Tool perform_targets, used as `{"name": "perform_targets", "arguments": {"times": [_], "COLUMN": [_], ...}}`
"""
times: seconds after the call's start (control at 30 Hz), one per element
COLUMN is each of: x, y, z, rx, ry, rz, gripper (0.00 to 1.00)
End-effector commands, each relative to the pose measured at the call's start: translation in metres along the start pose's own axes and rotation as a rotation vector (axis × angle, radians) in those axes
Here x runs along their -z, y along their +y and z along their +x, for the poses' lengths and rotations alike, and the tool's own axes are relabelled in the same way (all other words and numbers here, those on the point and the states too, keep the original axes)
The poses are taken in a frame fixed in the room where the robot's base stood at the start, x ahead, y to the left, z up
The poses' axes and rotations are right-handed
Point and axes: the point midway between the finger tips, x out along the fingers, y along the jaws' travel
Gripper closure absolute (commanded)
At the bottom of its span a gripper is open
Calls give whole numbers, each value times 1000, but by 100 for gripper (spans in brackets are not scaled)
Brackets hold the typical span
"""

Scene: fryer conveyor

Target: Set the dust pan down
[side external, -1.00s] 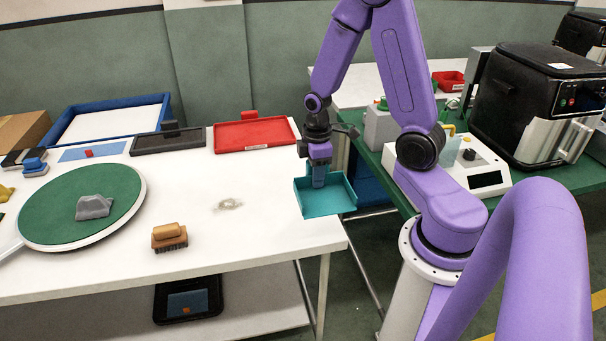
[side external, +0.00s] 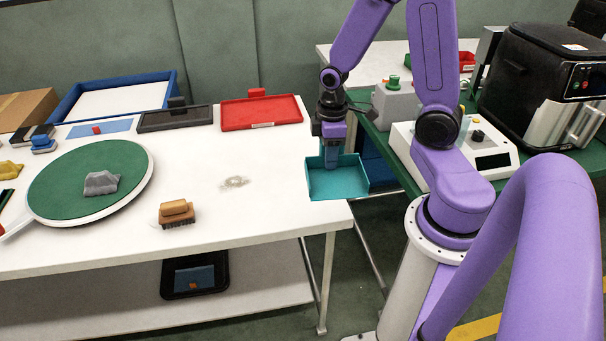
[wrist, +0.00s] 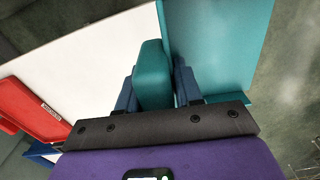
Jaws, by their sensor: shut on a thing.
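The teal dust pan (side external: 340,182) is at the right edge of the white table in the side external view. It looks level, with its left part over the table edge and the rest past it; I cannot tell whether it touches the top. My gripper (side external: 332,158) points down above its back and is shut on its handle. In the wrist view the teal handle (wrist: 153,75) sits between my two blue fingers (wrist: 156,90), with the flat pan (wrist: 220,45) to the right of it.
A small pale pile (side external: 235,183) lies on the white table (side external: 265,222) left of the pan. A brush (side external: 177,212) lies farther left. A red tray (side external: 262,112) and a dark tray (side external: 175,119) stand at the back. A control box (side external: 475,150) and a black fryer (side external: 540,90) stand right.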

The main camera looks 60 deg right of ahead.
Motion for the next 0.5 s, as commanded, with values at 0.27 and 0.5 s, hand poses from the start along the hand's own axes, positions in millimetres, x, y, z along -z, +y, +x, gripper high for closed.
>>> {"name": "perform_targets", "arguments": {"times": [0.27,0.5], "x": [60,98], "y": [-4,-12], "z": [-2,-2], "rx": [0,0], "ry": [1,1], "rz": [341,586], "gripper": [97,97]}}
